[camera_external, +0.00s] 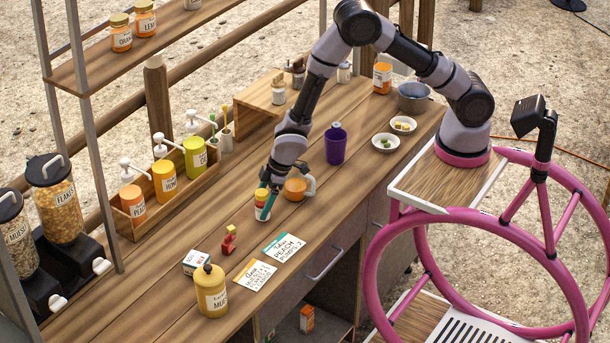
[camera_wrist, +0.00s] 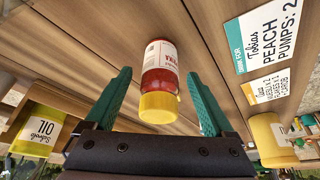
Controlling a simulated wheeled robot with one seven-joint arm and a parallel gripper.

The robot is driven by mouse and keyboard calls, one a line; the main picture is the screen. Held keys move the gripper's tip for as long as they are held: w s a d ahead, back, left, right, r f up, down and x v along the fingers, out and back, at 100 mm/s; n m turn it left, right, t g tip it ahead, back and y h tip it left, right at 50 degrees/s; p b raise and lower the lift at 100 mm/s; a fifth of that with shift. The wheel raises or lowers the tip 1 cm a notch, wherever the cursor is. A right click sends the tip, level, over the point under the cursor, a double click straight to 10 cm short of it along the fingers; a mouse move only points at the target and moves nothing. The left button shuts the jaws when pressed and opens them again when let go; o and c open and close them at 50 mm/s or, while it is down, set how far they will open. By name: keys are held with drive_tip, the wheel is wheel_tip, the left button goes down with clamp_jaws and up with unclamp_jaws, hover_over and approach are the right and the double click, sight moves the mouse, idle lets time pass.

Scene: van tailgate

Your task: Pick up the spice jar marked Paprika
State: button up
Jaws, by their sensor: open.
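A small jar with red contents, a yellow lid and a white label stands on the wooden counter below my gripper; it shows in the external view (camera_external: 261,212) and in the wrist view (camera_wrist: 160,68). Its label has red lettering that I cannot read fully, so I cannot confirm it says Paprika. In the wrist view my gripper (camera_wrist: 157,86) has one finger on each side of the jar, with gaps visible.
A pump-bottle crate (camera_external: 190,190) is left.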

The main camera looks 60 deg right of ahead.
drive_tip(key=shift+a+f, duration=0.1)
drive_tip(key=shift+f, duration=0.05)
clamp_jaws()
